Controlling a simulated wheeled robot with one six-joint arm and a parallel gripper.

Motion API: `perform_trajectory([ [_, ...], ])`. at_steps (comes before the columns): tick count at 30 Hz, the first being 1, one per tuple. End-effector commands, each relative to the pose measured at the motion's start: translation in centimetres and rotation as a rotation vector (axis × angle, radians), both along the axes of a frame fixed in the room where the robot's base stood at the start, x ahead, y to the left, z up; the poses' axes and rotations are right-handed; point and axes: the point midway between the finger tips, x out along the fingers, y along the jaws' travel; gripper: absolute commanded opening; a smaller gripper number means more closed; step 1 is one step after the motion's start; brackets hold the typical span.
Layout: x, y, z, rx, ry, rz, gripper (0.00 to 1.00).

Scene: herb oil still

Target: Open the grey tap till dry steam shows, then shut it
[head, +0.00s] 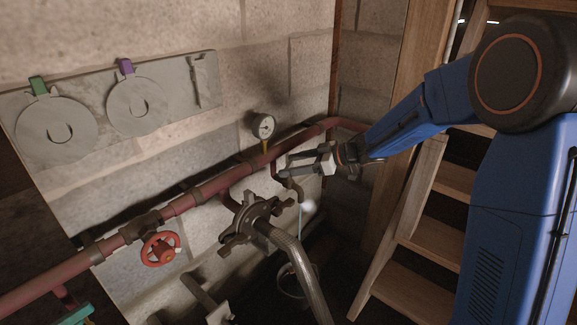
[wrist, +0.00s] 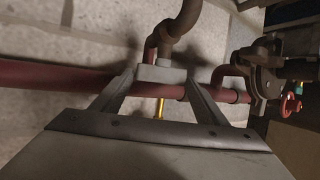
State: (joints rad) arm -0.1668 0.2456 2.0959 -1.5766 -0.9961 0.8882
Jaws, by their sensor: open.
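The grey tap's handle shows as a pale grey block (wrist: 161,74) in the wrist view, at the end of a short dark curved pipe. My gripper (wrist: 161,84) is open, with one finger on each side of the block; I cannot tell whether they touch it. In the head view my gripper (head: 284,166) reaches from the right to the branch below the red pipe and hides most of the tap. Below the outlet (head: 297,190) a thin pale stream (head: 300,217) runs down, with a small whitish puff beside it. I cannot tell whether that steam is dry.
A gauge (head: 263,126) with a yellow stem stands on the red pipe (head: 215,183). A red handwheel (head: 160,249), a clamped coupling (head: 250,218) and a braided hose (head: 300,270) are to the left and below. A bucket (head: 285,283) stands under the outlet. Wooden steps (head: 437,245) are at the right.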

Motion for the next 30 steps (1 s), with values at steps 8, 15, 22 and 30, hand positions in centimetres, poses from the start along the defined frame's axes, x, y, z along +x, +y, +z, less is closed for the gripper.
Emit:
perform_trajectory([
  [8,0.4,1.5,-0.6,0.001,-0.001,0.000,0.67],
  [15,0.4,1.5,-0.6,0.000,-0.001,0.000,0.67],
  [22,0.4,1.5,-0.6,0.000,0.000,0.000,0.37],
  [30,0.5,1.5,-0.6,0.001,-0.001,0.039,0.37],
])
